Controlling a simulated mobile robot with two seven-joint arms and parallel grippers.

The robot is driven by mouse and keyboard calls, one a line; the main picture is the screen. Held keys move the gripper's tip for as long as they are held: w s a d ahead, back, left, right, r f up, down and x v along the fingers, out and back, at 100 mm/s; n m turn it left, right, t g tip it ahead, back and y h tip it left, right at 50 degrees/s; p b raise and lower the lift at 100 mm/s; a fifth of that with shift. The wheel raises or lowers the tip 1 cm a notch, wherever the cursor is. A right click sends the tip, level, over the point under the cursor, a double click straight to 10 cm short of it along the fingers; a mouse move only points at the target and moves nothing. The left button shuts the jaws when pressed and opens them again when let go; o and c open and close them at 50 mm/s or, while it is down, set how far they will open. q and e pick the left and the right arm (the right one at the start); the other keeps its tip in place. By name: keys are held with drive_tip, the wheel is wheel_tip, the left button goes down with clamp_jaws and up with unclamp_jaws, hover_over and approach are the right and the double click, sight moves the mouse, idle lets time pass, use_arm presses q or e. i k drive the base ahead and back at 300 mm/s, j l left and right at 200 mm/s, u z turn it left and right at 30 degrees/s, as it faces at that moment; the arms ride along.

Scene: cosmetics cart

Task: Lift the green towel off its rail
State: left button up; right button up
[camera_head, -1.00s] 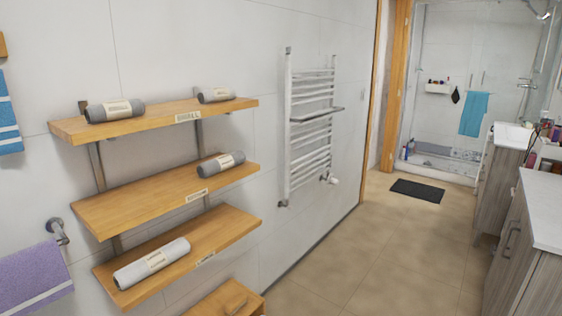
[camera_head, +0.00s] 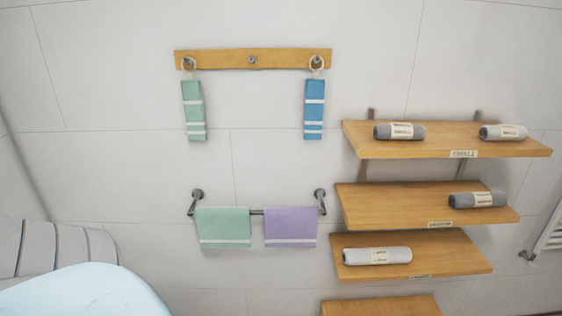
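The green towel (camera_head: 223,227) hangs folded over the left part of a dark metal rail (camera_head: 257,211) on the wall. It has a pale stripe near its lower edge. A purple towel (camera_head: 291,226) hangs on the same rail to its right, with a narrow gap between the two. A smaller green towel (camera_head: 194,111) hangs by a loop from a hook on a wooden board above, so it is not on the rail. Neither of my grippers shows in the view.
A blue towel (camera_head: 314,109) hangs from the wooden hook board (camera_head: 252,59). Wooden shelves (camera_head: 375,204) with rolled towels stick out from the wall at the right. A pale blue rounded object (camera_head: 85,292) and a grey ribbed surface (camera_head: 40,246) fill the lower left.

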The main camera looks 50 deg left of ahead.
sight(223, 227)
drive_tip(key=u, duration=2.05)
